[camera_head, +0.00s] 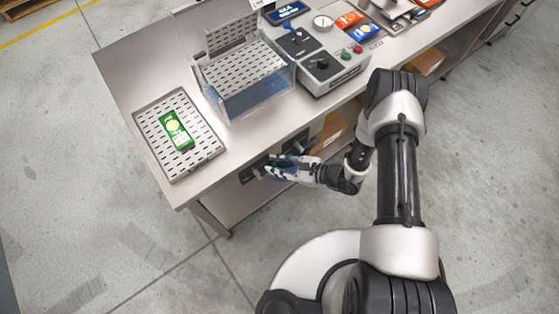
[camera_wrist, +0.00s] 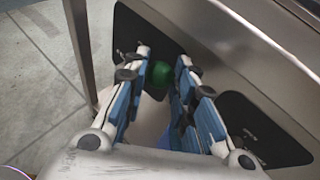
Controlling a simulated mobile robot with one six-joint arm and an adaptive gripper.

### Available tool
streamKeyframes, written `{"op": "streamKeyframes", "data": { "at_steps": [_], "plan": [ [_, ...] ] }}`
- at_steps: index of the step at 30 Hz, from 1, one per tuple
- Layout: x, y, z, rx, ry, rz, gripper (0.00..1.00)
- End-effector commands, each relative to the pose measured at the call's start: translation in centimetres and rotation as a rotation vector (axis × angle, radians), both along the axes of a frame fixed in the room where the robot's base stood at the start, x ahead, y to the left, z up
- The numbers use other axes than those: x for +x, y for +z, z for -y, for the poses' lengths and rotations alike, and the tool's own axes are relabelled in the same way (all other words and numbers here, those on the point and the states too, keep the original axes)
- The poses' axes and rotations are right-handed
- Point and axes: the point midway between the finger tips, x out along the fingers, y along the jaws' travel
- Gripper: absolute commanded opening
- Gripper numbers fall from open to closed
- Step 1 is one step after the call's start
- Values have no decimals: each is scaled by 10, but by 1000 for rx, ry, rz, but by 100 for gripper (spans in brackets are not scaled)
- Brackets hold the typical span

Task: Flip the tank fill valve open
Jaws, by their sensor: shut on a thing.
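A green rounded handle (camera_wrist: 159,78), which looks like the fill valve, sits at a dark plate on the front panel under the counter in the wrist view. My gripper (camera_wrist: 164,62) is shut on it, with one blue-padded finger on each side. The fingers hide parts of the handle, and I cannot tell its exact turn. In the head view my gripper (camera_head: 277,165) reaches in below the counter's front edge, and the handle is hard to make out there. The clear tank (camera_head: 240,106) with blue water stands on the counter above, with a perforated grey plate at its top.
A perforated tray (camera_head: 205,152) with a green packet (camera_head: 175,130) lies on the counter's left end. A grey control box (camera_head: 335,72) with buttons stands right of the tank. A second dark plate (camera_wrist: 255,130) is on the front panel. Cardboard boxes (camera_head: 338,128) sit beneath the counter.

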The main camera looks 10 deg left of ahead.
Motion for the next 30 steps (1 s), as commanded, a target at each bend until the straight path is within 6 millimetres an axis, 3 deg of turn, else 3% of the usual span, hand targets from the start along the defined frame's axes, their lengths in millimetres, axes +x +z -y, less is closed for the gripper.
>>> {"op": "streamKeyframes", "data": {
  "at_steps": [23,24,30],
  "plan": [
    [-5,7,-5,-77,1,93,0],
    [-5,7,-5,-77,1,93,25],
    [-5,7,-5,-77,0,92,39]
  ]
}}
